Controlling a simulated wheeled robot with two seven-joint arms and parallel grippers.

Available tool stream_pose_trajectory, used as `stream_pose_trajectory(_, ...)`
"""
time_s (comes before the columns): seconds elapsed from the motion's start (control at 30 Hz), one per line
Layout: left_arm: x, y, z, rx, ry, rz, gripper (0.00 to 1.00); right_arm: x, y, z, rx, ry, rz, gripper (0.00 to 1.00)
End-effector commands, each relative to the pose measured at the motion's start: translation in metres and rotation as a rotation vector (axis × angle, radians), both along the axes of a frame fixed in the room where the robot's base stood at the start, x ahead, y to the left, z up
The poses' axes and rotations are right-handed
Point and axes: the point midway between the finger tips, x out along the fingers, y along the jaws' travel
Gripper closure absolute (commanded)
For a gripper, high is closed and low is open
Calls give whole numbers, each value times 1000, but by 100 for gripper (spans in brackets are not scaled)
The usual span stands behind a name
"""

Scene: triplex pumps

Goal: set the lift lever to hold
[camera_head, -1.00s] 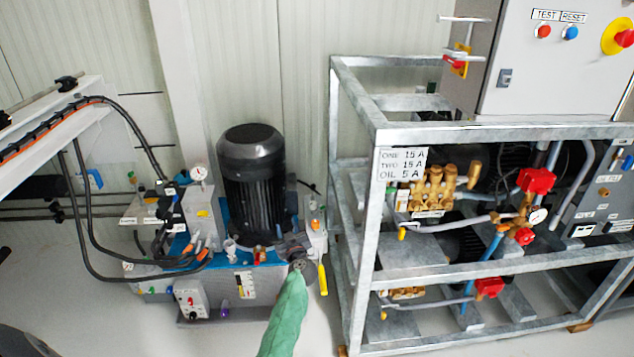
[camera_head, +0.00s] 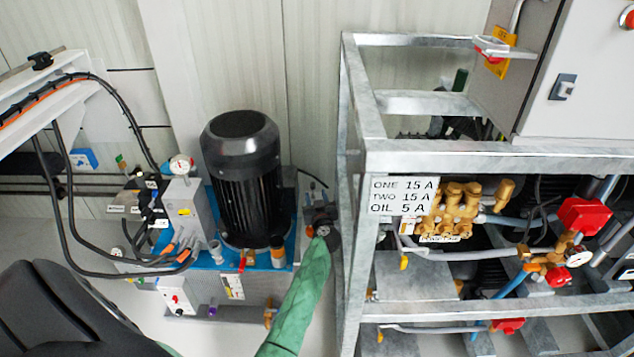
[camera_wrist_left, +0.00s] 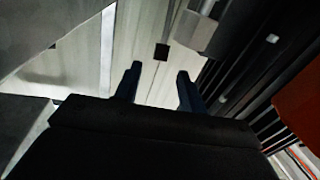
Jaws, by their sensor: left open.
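The hydraulic power unit with a black motor (camera_head: 243,185) stands at the left middle of the head view. A dark valve block (camera_head: 143,205) with small labelled levers sits at its left end. The labels are too small to read, so I cannot tell which is the lift lever or how it is set. A dark part of my left arm fills the lower left of the head view, in front of and below the unit. In the left wrist view my left gripper (camera_wrist_left: 157,78) has its two fingers apart with nothing between them.
A galvanized frame (camera_head: 355,180) with pumps, brass manifold (camera_head: 455,212) and red valves stands on the right, under a grey cabinet (camera_head: 565,75). Black hoses (camera_head: 65,220) hang from a white beam at left.

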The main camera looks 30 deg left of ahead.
Motion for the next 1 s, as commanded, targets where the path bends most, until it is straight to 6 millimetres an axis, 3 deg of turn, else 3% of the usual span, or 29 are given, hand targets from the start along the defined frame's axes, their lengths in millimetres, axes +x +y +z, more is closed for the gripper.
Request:
stream_pose_trajectory(0.5, 49, 43, 0, -1, -2, 0, 59, 0, 0, -17, 1, -3, -2, 56)
stream_pose_trajectory(0.87, 53, 47, 0, -1, -1, 0, 59, 0, 1, -17, 2, -3, -2, 56)
stream_pose_trajectory(0.9, 53, 47, 0, -1, -1, 0, 61, -1, 1, -17, 2, -3, -2, 56)
stream_pose_trajectory(1.0, 53, 47, 0, -1, -1, 0, 81, -1, 1, -17, 2, -2, -2, 56)
